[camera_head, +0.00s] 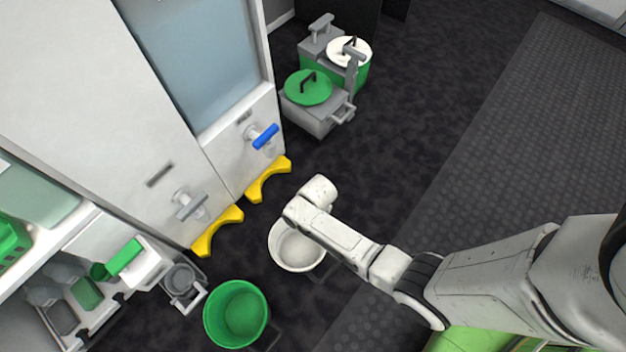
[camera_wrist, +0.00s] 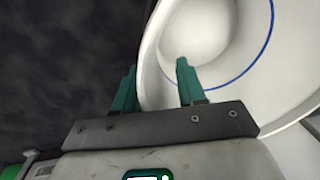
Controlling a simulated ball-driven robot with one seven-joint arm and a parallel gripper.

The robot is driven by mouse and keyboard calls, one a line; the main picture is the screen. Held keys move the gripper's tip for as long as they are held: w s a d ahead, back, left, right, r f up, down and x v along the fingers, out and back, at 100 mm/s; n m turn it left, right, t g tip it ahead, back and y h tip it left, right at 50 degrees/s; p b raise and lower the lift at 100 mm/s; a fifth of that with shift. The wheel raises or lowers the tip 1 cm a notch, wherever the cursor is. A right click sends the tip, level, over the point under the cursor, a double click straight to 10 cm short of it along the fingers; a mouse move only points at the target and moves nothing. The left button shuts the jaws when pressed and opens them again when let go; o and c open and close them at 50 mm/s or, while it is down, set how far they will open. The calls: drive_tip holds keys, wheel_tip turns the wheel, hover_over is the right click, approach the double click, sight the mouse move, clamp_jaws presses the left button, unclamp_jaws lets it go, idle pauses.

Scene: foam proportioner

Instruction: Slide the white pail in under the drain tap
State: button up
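The white pail (camera_head: 284,256) stands on the dark floor, in front of the cabinet and partly covered by my arm. In the wrist view the pail (camera_wrist: 215,30) is large, with a blue line inside it. My gripper (camera_wrist: 156,65) has its two green fingers apart. The left finger is outside the pail's rim and the right finger shows over its inside, with the wall between them. In the head view my wrist hides the fingers. Two taps are on the cabinet front: one with a grey handle (camera_head: 190,207) and one with a blue handle (camera_head: 265,136).
Yellow curved floor pieces lie below the grey tap (camera_head: 217,232) and the blue tap (camera_head: 268,180). A green pail (camera_head: 237,314) stands left of the white pail. A small grey pail (camera_head: 182,282) is by the shelf. Green-and-grey lidded containers (camera_head: 318,110) stand behind.

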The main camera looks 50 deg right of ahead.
drive_tip(key=shift+f, duration=0.2)
drive_tip(key=shift+c, duration=0.5)
clamp_jaws()
